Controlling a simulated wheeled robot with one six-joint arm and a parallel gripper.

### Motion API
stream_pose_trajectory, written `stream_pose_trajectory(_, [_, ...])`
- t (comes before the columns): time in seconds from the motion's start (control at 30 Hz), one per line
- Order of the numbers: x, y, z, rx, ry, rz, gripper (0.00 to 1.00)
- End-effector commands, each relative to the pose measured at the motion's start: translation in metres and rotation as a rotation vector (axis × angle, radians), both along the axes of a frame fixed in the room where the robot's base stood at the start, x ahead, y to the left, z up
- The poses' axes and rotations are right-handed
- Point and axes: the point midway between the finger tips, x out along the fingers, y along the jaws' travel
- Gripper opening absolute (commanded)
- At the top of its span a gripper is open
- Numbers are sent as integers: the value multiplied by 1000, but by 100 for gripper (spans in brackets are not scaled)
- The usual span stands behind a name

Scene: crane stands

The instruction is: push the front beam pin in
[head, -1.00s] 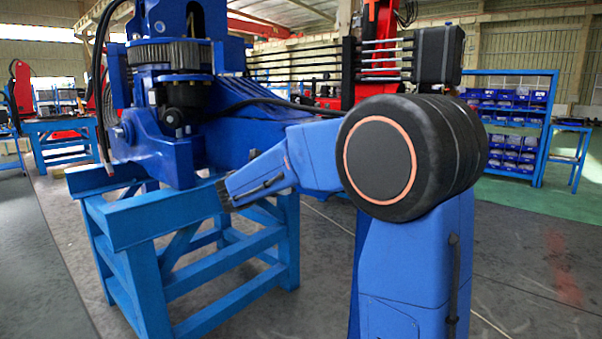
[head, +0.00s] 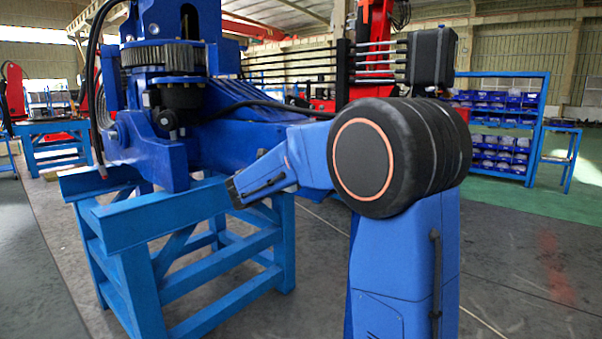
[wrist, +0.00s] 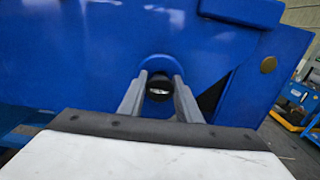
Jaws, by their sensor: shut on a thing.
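The front beam pin (wrist: 158,92) shows in the wrist view as a dark round end with a pale mark, between my fingers. It sits in front of a round blue boss (wrist: 160,64) on the blue beam (wrist: 95,70). My gripper (wrist: 159,98) is shut on the pin, one grey finger on each side. How deep the pin sits in the beam cannot be told. In the head view, the end of my gripper (head: 232,192) is beside the blue crane beam (head: 235,142), above the stand; the pin is not visible there.
The light blue stand (head: 170,222) carries the crane below and left of my arm. A black hose (head: 95,85) hangs at the crane's left. A blue shelf with bins (head: 500,120) stands at the back right. The floor at right is clear.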

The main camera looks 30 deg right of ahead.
Motion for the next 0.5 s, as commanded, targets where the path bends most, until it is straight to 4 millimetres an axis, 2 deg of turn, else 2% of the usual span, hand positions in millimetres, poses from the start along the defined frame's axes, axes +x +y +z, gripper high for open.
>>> stream_pose_trajectory(0.13, [1, -1, 1, -2, -2, 0, 0])
stream_pose_trajectory(0.17, [1, -1, 1, -2, -2, 0, 33])
stream_pose_trajectory(0.23, [1, -1, 1, -2, -2, 0, 48])
stream_pose_trajectory(0.5, [1, -1, 1, -1, -1, 0, 48])
